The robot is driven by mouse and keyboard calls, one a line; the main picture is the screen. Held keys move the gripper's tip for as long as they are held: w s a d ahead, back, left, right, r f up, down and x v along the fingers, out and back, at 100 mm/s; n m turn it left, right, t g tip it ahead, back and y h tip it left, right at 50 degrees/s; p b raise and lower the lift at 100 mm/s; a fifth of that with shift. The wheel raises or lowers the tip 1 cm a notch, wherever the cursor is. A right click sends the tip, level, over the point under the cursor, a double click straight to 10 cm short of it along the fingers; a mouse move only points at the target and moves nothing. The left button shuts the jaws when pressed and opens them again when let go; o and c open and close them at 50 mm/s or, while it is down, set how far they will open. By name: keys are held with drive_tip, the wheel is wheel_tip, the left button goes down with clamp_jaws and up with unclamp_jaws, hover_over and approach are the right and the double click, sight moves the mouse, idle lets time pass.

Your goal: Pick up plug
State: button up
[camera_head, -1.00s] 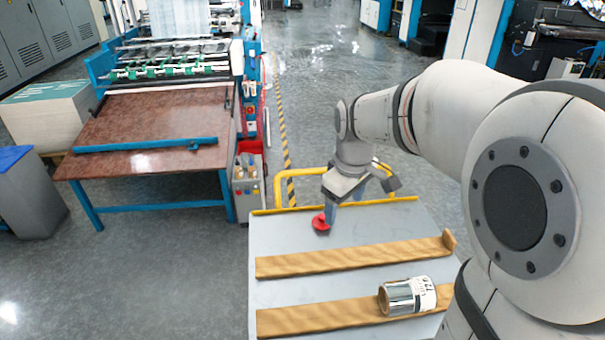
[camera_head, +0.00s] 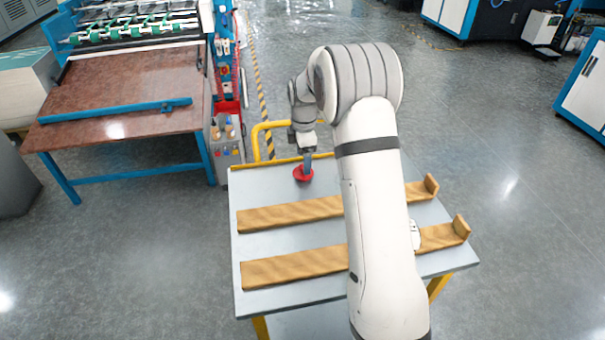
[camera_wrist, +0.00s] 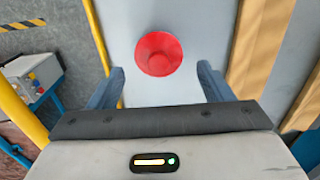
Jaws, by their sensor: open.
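The plug is a red round piece with a wide flange and a raised middle. It lies on the grey table top near its far left corner, and in the head view the plug (camera_head: 303,174) shows just below my gripper (camera_head: 308,165). In the wrist view the plug (camera_wrist: 158,54) is whole and uncovered, a little beyond the fingertips and roughly midway between them. My gripper (camera_wrist: 161,75) is open, with one blue-grey finger on each side and nothing between them. I cannot tell the exact height of the fingertips above the table.
The table (camera_head: 275,185) bears two wooden rails, a far one (camera_head: 290,214) and a near one (camera_head: 295,266). The silver roll (camera_head: 415,235) is mostly hidden behind my arm. A yellow handle rail (camera_head: 256,140) stands at the far edge. A machine with a brown table (camera_head: 110,120) is at left.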

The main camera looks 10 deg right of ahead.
wheel_tip(320, 180, down, 5)
drive_tip(key=shift+w+r, duration=0.1)
drive_tip(key=shift+r, duration=0.1)
drive_tip(key=c, duration=0.8)
